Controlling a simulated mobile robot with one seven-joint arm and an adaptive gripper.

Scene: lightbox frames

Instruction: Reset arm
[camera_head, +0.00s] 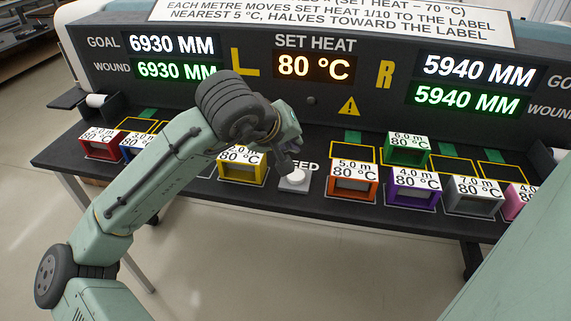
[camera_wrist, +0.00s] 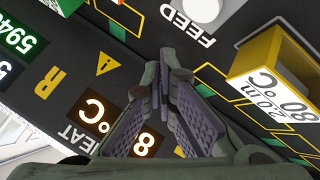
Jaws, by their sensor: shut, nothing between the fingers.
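My gripper (camera_head: 288,160) is shut and empty, above the front counter and close to the white FEED button (camera_head: 293,180). In the wrist view the fingertips (camera_wrist: 165,65) meet, and the FEED button also shows there (camera_wrist: 204,8) beyond them. I cannot tell whether the gripper touches the button. My arm reaches in from the lower left, bent at the elbow, and hides part of the counter and the left display. A yellow box (camera_head: 241,173) sits just left of the gripper; it shows at the right of the wrist view (camera_wrist: 262,55).
The console (camera_head: 330,105) shows SET HEAT 80 °C (camera_head: 314,66), with matching goal and wound values on both sides. Red (camera_head: 100,150), orange (camera_head: 352,188), purple (camera_head: 413,200), grey (camera_head: 474,208), green (camera_head: 406,156) and pink (camera_head: 513,207) boxes stand on the counter. Open floor lies in front.

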